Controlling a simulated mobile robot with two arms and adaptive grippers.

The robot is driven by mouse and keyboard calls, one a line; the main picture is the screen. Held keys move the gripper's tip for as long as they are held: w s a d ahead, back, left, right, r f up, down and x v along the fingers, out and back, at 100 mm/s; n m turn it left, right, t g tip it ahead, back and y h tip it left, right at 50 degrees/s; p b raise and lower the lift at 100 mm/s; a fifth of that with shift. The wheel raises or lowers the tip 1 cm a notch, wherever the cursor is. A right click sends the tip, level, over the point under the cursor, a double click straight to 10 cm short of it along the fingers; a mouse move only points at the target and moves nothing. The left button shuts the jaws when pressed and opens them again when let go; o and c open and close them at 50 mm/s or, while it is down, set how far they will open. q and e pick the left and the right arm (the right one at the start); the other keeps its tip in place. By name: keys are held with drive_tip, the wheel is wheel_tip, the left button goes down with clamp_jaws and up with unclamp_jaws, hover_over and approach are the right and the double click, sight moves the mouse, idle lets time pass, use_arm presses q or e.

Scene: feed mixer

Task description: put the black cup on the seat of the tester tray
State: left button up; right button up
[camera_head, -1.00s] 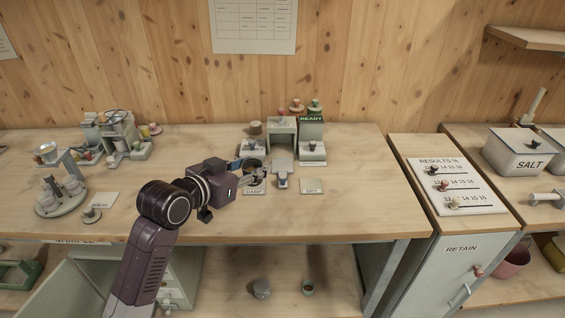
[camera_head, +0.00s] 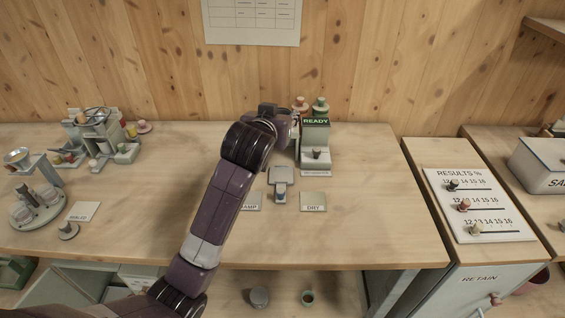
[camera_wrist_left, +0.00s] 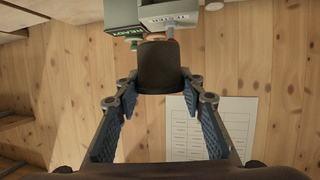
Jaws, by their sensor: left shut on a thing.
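The black cup (camera_wrist_left: 160,68) shows in the left wrist view, between the fingertips of my left gripper (camera_wrist_left: 157,82), which is shut on it. In the head view my left gripper (camera_head: 285,122) is in front of the tester, and my arm hides its fingers and the cup. The tester with its green READY sign (camera_head: 315,122) stands at the back of the bench. A small grey tray-like piece (camera_head: 280,176) sticks out in front of it; I cannot tell its seat clearly. In the left wrist view a pale grey block (camera_wrist_left: 168,14) shows just beyond the cup. My right gripper is not in view.
The DRY card (camera_head: 313,201) and the partly covered DAMP card (camera_head: 250,201) lie in front of the tester. Coloured-knob pieces (camera_head: 320,106) stand behind it. A round stand with cups (camera_head: 38,207) is at the left.

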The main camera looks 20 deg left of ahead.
use_arm(q)
drive_tip(key=shift+f, duration=8.05)
drive_tip(key=shift+f, duration=0.15)
drive_tip(key=o, duration=1.2)
drive_tip(key=shift+c, duration=0.2)
